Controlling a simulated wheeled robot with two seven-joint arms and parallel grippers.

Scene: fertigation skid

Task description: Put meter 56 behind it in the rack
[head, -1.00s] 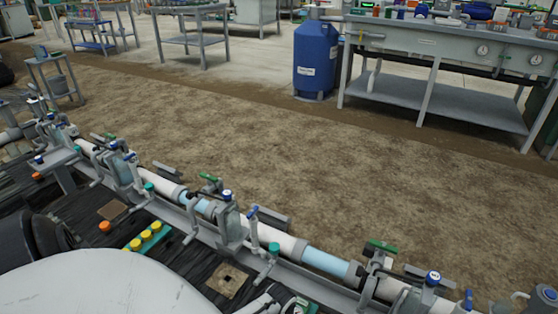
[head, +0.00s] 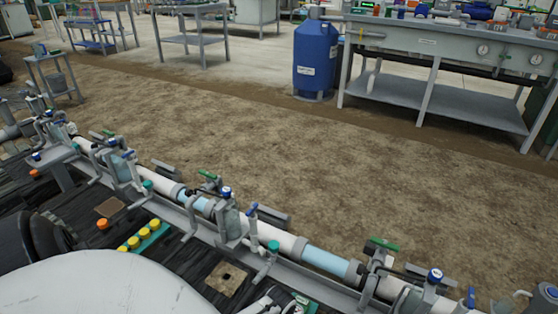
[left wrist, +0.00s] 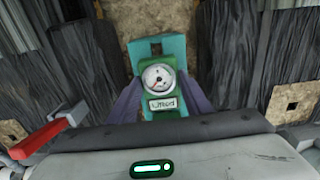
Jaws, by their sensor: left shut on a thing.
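In the left wrist view my left gripper (left wrist: 158,100) is shut on a green meter (left wrist: 170,102) with a round white dial and a pale label. Its two purple-grey fingers sit on either side of the meter. The label is too blurred to read surely as 56. A teal piece (left wrist: 143,50) with a dark slot shows just beyond the meter; I cannot tell whether they touch. No rack slot can be made out clearly. My right gripper is not in view.
In the head view a pipe run (head: 283,243) with valves crosses the foreground diagonally. A teal strip with yellow caps (head: 133,243) lies on the dark slatted deck (head: 185,258). Beyond are bare ground, a blue tank (head: 316,55) and a grey bench (head: 440,92). A red-handled part (left wrist: 45,140) shows in the wrist view.

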